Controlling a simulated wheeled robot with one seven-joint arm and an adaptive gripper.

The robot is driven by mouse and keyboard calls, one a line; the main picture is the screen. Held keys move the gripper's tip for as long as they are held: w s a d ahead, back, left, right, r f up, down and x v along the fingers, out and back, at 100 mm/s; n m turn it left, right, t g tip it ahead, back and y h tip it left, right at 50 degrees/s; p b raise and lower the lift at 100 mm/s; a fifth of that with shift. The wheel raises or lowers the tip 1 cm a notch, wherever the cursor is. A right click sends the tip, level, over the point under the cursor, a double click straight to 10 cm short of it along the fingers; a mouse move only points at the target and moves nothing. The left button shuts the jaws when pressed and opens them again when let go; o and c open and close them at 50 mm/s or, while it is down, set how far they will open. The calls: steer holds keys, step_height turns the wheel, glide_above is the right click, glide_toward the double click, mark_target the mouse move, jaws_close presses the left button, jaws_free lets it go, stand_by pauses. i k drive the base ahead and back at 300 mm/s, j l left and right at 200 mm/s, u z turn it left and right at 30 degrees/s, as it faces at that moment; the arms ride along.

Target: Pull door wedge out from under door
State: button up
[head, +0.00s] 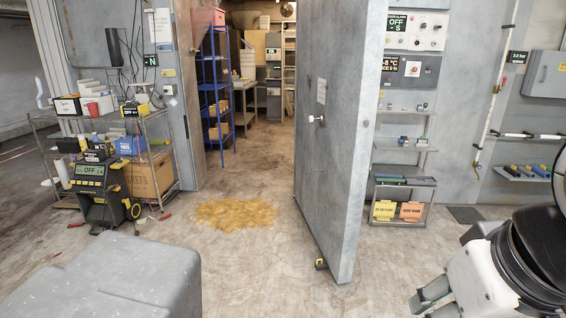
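The grey freezer door (337,150) stands open, its edge facing me. A small black-and-yellow door wedge (321,264) sits on the floor at the door's bottom edge, on its left side; how far it reaches under the door is hidden. My gripper (425,303) is at the lower right, right of the door and apart from the wedge. It is partly cut off by the picture's bottom edge, and its finger opening is unclear. I see nothing held in it.
A wire shelf cart (165,165) and a black-and-yellow machine (98,190) stand at left. A grey block (110,275) fills the lower left. A yellowish patch (236,213) lies on the floor in the doorway. A wall rack (402,195) stands right of the door. Floor around the wedge is clear.

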mark_target(321, 265)
steer(key=i, duration=2.95)
steer(key=u, duration=0.3)
